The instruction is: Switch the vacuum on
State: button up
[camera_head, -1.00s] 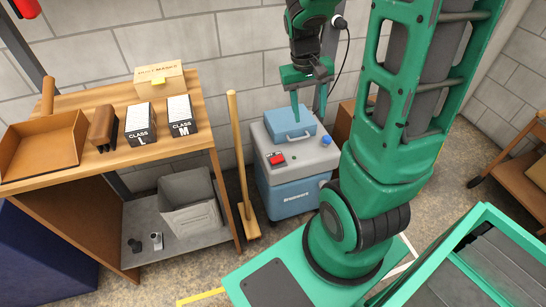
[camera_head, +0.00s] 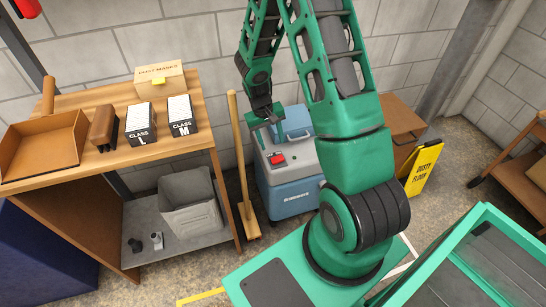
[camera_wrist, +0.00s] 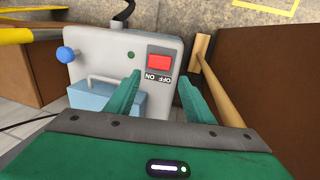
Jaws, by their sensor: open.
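The vacuum (camera_head: 290,194) is a blue and grey box on the floor against the wall. Its grey top carries a red switch (camera_head: 277,159), which also shows in the wrist view (camera_wrist: 159,62) above an "OFF ON" label. A green lamp or button and a blue knob (camera_wrist: 67,54) sit beside it on the same panel. My gripper (camera_head: 266,136) is over the left part of the vacuum top, near the red switch. In the wrist view my gripper (camera_wrist: 165,92) has its two green fingers apart, with the switch beyond and between them. Nothing is held.
A wooden-handled tool (camera_head: 242,170) stands just left of the vacuum. The wooden bench (camera_head: 85,110) with a dustpan, brush and boxes is further left. A yellow "dusty floor" sign (camera_head: 424,168) and a brown box (camera_head: 395,117) stand to the right.

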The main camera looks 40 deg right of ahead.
aim_at(277, 158)
jog(key=f, duration=0.3)
jog(key=d+f, duration=0.1)
jog(key=f, duration=0.2)
jog(key=d+f, duration=0.1)
jog(key=f, duration=0.2)
jog(key=shift+s+f, duration=0.2)
jog(key=shift+s, duration=0.1)
jog(key=c, duration=0.8)
